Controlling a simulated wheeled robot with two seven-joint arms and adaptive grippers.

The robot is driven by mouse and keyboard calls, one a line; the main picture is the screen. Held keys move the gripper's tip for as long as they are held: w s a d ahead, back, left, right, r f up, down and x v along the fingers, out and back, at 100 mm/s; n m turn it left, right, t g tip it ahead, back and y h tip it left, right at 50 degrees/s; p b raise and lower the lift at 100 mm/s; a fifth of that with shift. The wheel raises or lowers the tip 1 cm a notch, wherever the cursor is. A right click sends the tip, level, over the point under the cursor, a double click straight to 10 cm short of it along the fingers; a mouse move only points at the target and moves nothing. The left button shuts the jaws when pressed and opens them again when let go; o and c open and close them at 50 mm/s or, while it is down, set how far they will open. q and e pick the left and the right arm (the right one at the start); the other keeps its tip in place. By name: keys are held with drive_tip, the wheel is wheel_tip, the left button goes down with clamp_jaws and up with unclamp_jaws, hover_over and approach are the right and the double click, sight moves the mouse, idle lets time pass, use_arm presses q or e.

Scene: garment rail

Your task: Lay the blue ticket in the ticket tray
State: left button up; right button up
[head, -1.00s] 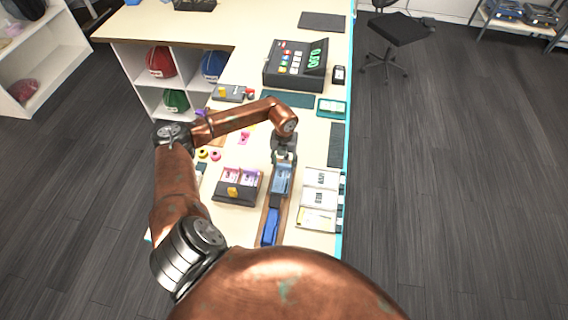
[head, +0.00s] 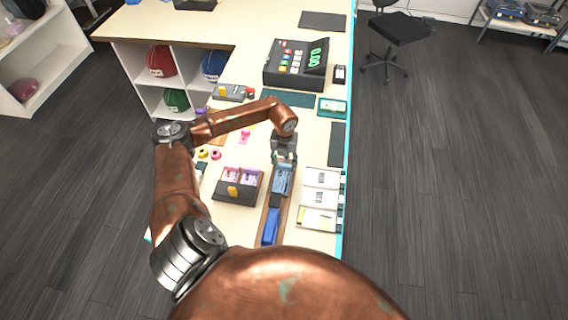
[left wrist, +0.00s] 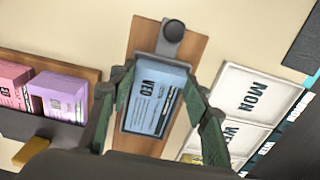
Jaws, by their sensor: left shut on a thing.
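The blue ticket (left wrist: 154,104), printed "WED", is between the fingers of my left gripper (left wrist: 157,84) in the left wrist view. In the head view the ticket (head: 281,183) shows just below my left gripper (head: 284,160). My left gripper is shut on it, over the wooden board (left wrist: 140,37); whether the ticket touches the board I cannot tell. The white ticket tray (head: 320,178) lies just right of the board. In the left wrist view the tray (left wrist: 240,72) shows compartments marked "MON" and "WED". A yellow ticket (head: 317,218) lies in its nearest compartment. My right gripper is not in view.
A dark box (head: 236,198) with pink and purple tickets stands left of the board. A dark-blue tool (head: 270,226) lies on the board's near part. A black knob (left wrist: 174,30) stands at its far end. The cash register (head: 296,64) stands farther back.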

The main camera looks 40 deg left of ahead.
use_arm(q)
drive_tip(key=o, duration=0.8)
drive_tip(key=shift+o, duration=0.8)
drive_tip(key=o, duration=0.3)
drive_tip(key=shift+o, duration=0.3)
drive_tip(key=shift+r, duration=0.1)
drive_tip(key=shift+r+p, duration=1.45)
drive_tip(key=shift+r, duration=1)
drive_tip(key=shift+r, duration=0.1)
